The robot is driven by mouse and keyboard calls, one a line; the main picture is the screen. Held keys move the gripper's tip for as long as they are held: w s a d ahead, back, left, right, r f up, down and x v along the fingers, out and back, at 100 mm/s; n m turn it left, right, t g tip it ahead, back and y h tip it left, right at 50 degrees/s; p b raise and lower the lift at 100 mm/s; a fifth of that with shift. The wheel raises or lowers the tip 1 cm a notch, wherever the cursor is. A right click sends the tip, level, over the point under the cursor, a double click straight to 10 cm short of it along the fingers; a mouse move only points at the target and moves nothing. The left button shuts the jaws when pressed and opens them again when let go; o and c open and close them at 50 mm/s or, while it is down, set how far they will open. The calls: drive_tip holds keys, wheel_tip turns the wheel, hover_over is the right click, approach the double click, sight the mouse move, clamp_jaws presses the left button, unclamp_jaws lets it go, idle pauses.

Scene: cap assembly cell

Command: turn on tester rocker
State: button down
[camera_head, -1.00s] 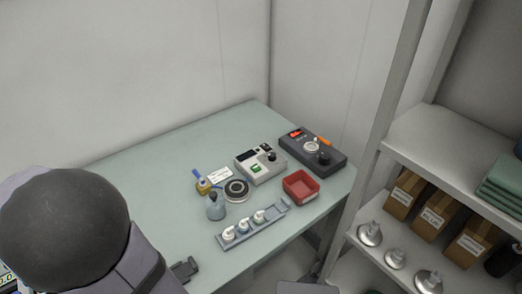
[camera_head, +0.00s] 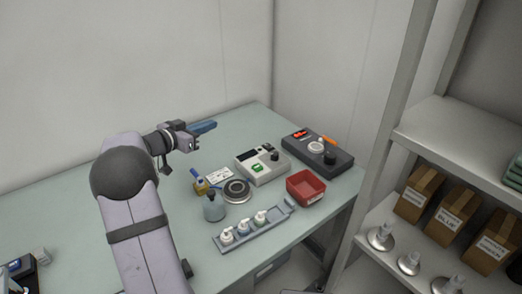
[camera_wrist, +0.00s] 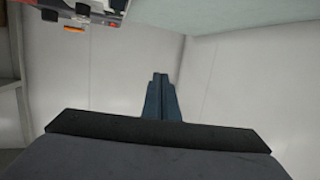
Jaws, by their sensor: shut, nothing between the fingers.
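Two instrument boxes stand at the table's back right. The light grey box (camera_head: 272,174) has a green-lit part, a black knob and small dark parts on top. The dark grey box (camera_head: 335,164) has a red display, a pale round dial, a black knob and an orange part. I cannot tell which is the tester, and a rocker is too small to make out. My gripper (camera_head: 213,124) is above the table, left of and apart from both boxes, its blue fingers shut and empty. The fingers also show together in the wrist view (camera_wrist: 160,77).
Left of the light box are a round black-and-silver fixture (camera_head: 236,190), a grey-blue bottle (camera_head: 214,208) and a small yellow item (camera_head: 200,188). A red bin (camera_head: 305,187) and a rack (camera_head: 231,246) with white-capped bottles lie nearer the front edge. A shelf (camera_head: 437,228) stands right.

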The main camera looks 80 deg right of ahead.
drive_tip(key=s+f+m+g+y, duration=0.1)
drive_tip(key=s, duration=0.2)
drive_tip(key=s+f+g+y, duration=0.1)
drive_tip(key=s, duration=0.2)
drive_tip(key=s+a+f+m+g+y+b, duration=0.1)
drive_tip(key=s+g, duration=0.1)
drive_tip(key=s, duration=0.1)
drive_tip(key=shift+s+f+m, duration=0.15)
drive_tip(key=shift+s+m, duration=0.1)
drive_tip(key=shift+m, duration=0.05)
drive_tip(key=p, duration=0.2)
hover_over(264, 152)
drive_tip(key=w, duration=0.1)
wheel_tip(264, 152, down, 2)
drive_tip(key=shift+a+f, duration=0.1)
drive_tip(key=f, duration=0.2)
drive_tip(key=shift+s+d+f, duration=0.2)
drive_tip(key=shift+s+f, duration=0.1)
drive_tip(key=shift+f, duration=0.05)
drive_tip(key=shift+a+f, duration=0.1)
drive_tip(key=shift+f, duration=0.65)
drive_tip(key=shift+s, duration=0.1)
drive_tip(key=shift+a+f+p, duration=0.1)
drive_tip(key=shift+f+p, duration=0.2)
drive_tip(key=shift+r, duration=0.15)
